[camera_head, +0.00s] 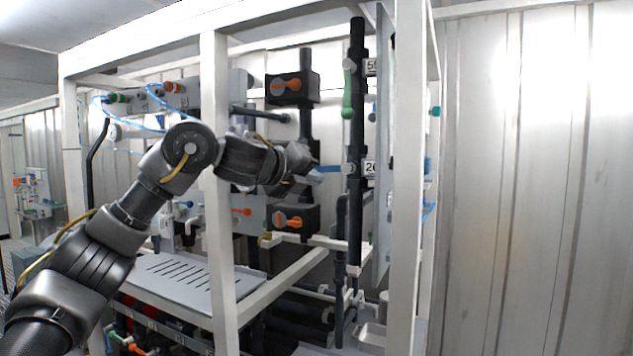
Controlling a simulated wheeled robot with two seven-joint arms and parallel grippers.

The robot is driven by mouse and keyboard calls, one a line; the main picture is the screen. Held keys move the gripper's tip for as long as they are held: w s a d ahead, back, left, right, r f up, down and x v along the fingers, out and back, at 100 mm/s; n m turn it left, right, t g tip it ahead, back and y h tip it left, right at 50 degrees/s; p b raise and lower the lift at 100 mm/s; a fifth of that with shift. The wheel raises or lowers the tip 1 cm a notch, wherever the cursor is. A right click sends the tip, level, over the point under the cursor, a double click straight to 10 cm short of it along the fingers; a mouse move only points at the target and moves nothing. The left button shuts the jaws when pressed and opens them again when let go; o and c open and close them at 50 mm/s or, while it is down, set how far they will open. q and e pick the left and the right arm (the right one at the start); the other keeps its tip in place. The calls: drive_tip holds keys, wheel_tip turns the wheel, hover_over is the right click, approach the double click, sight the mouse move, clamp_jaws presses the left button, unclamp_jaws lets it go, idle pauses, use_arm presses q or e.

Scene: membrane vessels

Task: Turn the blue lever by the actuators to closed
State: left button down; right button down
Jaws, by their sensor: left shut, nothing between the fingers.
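The blue lever (330,169) sits on a valve on the dark vertical pipe (356,120), beside a label reading 26. It points left, roughly level and across the pipe. My left gripper (313,176) is shut and empty, with its fingertips at the lever's left end. I cannot tell whether they touch it. The gripper partly hides that end. Two black actuators with orange indicators stand left of the pipe, an upper one (292,88) and a lower one (296,218). My right gripper is not in view.
A green lever (347,95) hangs down along the same pipe, above the blue one. A white frame post (216,180) stands beside my left arm, and another post (404,200) stands right of the pipe. A grey slotted panel (195,278) lies below.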

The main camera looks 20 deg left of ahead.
use_arm(q)
drive_tip(key=shift+a+r, duration=0.15)
drive_tip(key=shift+r, duration=0.45)
idle(0.3)
